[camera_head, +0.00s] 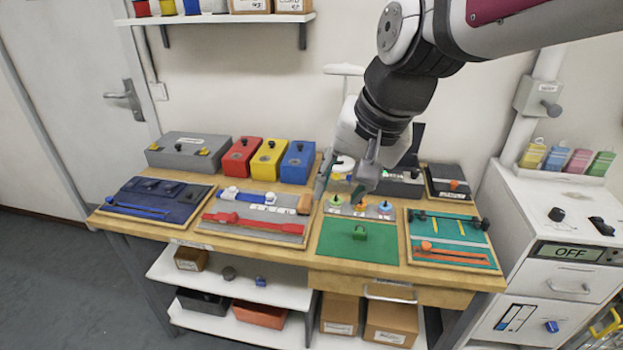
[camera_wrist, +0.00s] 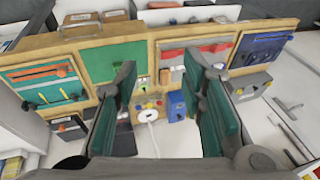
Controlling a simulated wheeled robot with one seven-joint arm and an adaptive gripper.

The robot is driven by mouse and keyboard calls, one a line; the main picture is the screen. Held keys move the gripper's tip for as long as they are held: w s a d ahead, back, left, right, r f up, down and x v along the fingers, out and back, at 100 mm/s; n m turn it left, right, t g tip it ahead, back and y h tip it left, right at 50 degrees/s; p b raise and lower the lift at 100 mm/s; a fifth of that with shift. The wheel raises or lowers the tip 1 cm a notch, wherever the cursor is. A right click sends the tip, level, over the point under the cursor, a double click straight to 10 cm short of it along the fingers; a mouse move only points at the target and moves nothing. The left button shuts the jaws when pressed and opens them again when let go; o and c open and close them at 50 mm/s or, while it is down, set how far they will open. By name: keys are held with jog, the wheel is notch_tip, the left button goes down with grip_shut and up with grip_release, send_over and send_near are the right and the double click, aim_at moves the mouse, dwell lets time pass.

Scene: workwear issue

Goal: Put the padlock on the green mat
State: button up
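The green mat (camera_head: 340,246) lies on the workbench, right of its middle. A small green object (camera_head: 360,232), which looks like a padlock, stands near the mat's back edge. In the wrist view the green mat (camera_wrist: 108,62) shows upside down at upper left, and part of it is hidden behind a finger. My gripper (camera_head: 346,178) is above the back of the bench, behind the mat and apart from the green object. In the wrist view my gripper (camera_wrist: 162,115) has its two fingers wide apart, with nothing held between them.
Colored round pieces (camera_head: 360,206) sit on a grey strip behind the mat. A red-tool board (camera_head: 255,228) is left of it, and a teal board (camera_head: 450,242) is right. Red, yellow and blue boxes (camera_head: 268,160) stand at the back. A white cabinet (camera_head: 560,230) stands right.

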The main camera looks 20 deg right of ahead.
jog(key=s+a+r+n+t+h, duration=0.1)
jog(key=s+a+n, duration=0.1)
jog(key=s+n, duration=0.5)
jog(key=shift+s+r, duration=0.4)
jog(key=shift+s, duration=0.6)
